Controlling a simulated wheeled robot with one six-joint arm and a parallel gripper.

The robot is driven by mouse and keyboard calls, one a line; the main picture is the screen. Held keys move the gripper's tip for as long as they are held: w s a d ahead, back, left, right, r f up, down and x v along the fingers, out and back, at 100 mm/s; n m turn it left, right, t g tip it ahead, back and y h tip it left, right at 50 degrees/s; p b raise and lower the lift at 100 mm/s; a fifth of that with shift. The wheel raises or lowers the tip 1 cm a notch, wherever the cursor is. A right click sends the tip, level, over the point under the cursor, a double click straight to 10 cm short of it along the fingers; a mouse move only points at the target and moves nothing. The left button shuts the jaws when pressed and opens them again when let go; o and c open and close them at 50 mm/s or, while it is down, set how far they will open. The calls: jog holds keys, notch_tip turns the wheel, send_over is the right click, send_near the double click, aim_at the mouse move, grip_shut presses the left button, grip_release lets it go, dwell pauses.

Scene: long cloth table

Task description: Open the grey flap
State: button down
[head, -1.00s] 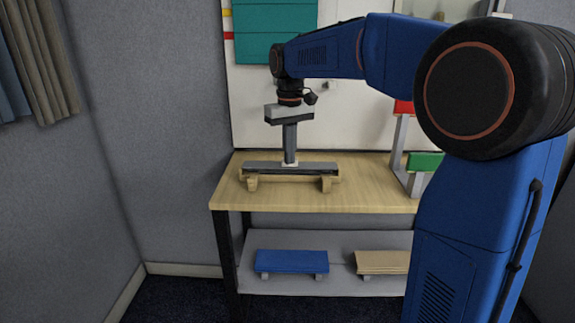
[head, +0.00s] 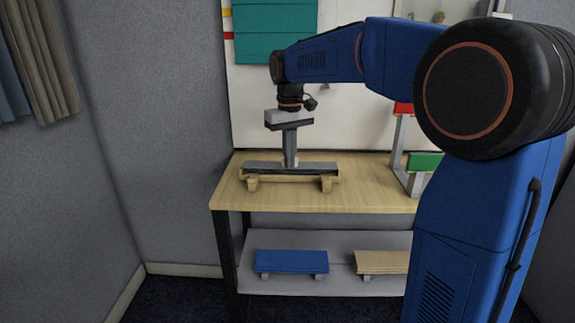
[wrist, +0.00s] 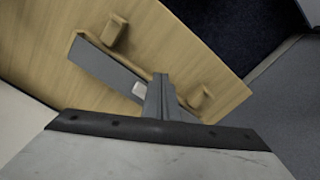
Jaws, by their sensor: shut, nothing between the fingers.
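The grey flap (head: 262,165) is a long narrow panel on a low wooden tray-like base (head: 252,181) on the table. It also shows in the wrist view (wrist: 100,66), with a small pale tab (wrist: 139,91) on it. My gripper (head: 290,164) points straight down over the middle of the flap. Its fingers are shut with nothing between them. In the wrist view the fingertips (wrist: 160,78) are right beside the tab; I cannot tell whether they touch it. Wood shows along the flap's front edge, so it may be slightly tilted. The fingers hide part of the flap.
The wooden table (head: 375,185) is clear to the right of the base. A stand with a red piece (head: 403,108) and a green piece (head: 424,161) is farther right, partly behind my arm. A blue board (head: 291,261) and a tan board (head: 382,262) lie on the lower shelf.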

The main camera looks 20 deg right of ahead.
jog(key=shift+f, duration=1.1)
jog(key=shift+w+d, duration=0.25)
jog(key=shift+w, duration=0.5)
